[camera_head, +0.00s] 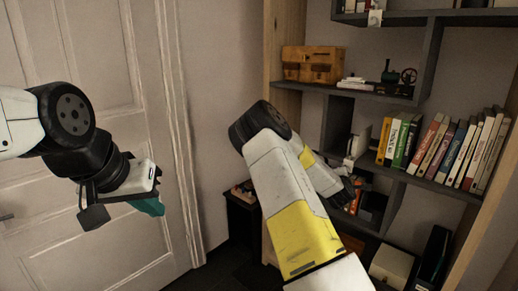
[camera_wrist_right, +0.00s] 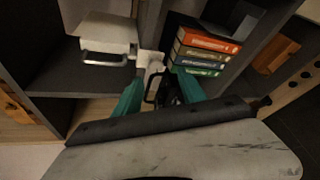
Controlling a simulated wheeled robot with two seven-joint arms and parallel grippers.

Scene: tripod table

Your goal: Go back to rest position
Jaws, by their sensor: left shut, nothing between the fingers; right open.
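My left gripper (camera_head: 148,207) hangs at the left in the head view, in front of the white door. Its teal fingers are closed with nothing visible between them, and they are partly hidden by the wrist. My right arm, white and yellow, reaches from the bottom centre toward the shelf in the head view. Its hand is mostly hidden there behind the arm. In the right wrist view, my right gripper (camera_wrist_right: 160,88) is open, its two teal fingers apart and facing the shelf. A small white and black item shows beyond the gap; I cannot tell how near it is.
A grey bookshelf (camera_head: 429,60) fills the right side, with a row of books (camera_head: 443,150) and a wooden box (camera_head: 313,64). In the right wrist view, stacked books (camera_wrist_right: 205,50) and a white box (camera_wrist_right: 107,32) flank the fingers. A door (camera_head: 95,150) stands at the left.

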